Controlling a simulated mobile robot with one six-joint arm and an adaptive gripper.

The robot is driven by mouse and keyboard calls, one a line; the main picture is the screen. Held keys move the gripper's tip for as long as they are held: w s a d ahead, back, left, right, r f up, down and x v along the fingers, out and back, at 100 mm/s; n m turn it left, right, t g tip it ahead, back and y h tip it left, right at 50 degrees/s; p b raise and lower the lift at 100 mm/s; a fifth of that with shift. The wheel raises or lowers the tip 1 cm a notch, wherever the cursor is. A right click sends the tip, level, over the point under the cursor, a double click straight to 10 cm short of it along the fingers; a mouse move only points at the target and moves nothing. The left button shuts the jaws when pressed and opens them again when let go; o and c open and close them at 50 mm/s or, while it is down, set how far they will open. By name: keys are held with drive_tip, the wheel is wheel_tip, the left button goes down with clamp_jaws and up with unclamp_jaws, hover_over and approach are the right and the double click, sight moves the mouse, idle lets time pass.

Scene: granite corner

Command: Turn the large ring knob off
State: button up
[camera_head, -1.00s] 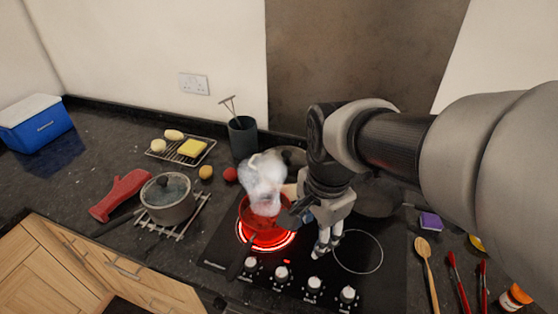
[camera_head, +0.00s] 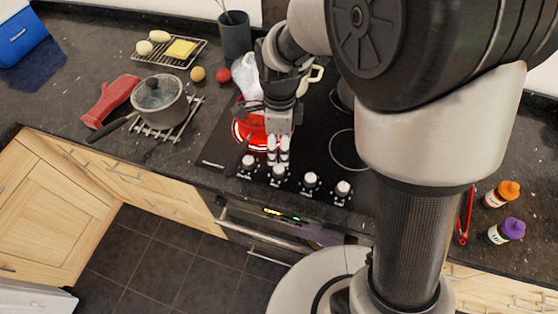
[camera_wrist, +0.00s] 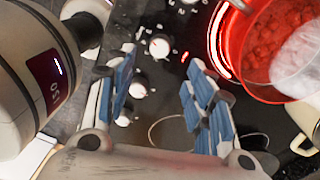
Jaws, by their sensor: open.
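A row of several white-capped black knobs lies along the hob's front edge. The second knob from the left (camera_head: 278,177) is just below my gripper (camera_head: 278,157). My gripper points down, with its fingers apart and empty. In the wrist view, that knob (camera_wrist: 159,45) shows near the tips, beside a small red light; others lie between the blue-padded fingers. The leftmost knob (camera_head: 249,164) is just left of my gripper. A large ring (camera_wrist: 216,38) on the hob (camera_head: 225,145) glows red at front left. The knob labels are too small to read.
A steaming red-lit pan (camera_wrist: 262,50) stands on the glowing ring. A lidded saucepan (camera_head: 161,103) sits on a rack to the left, near a red oven glove (camera_head: 110,101). A cream-handled vessel (camera_head: 314,75) is behind my gripper. Two bottles stand at right.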

sight(279, 168)
drive_tip(key=f+b, duration=0.2)
drive_tip(key=f, duration=0.7)
drive_tip(key=shift+s+f, duration=0.1)
drive_tip(key=shift+s, duration=0.1)
drive_tip(key=shift+c, duration=0.4)
drive_tip(key=c, duration=1)
